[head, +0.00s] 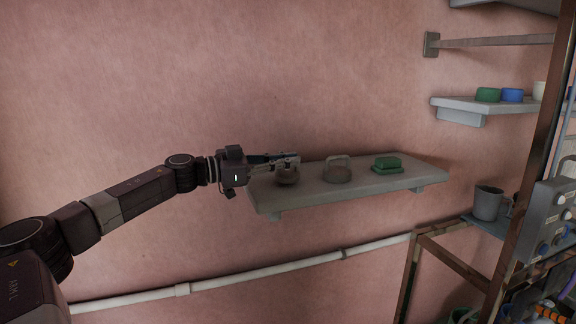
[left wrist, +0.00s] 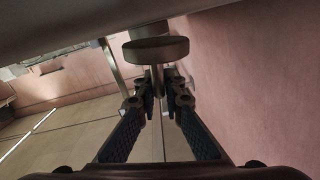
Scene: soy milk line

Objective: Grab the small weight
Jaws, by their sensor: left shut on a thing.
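A small, dark, round weight (head: 288,177) is at the left end of a grey wall shelf (head: 356,190). My left gripper (head: 291,161) reaches in from the left and is shut on the upper part of the weight. In the left wrist view, the weight's round disc (left wrist: 155,51) shows just beyond the fingertips (left wrist: 159,83), with a narrow part between them. I cannot tell whether the weight touches the shelf. My right gripper is not in view.
A metal rack with a grey mug (head: 488,203) is at right. A pipe (head: 260,273) runs below.

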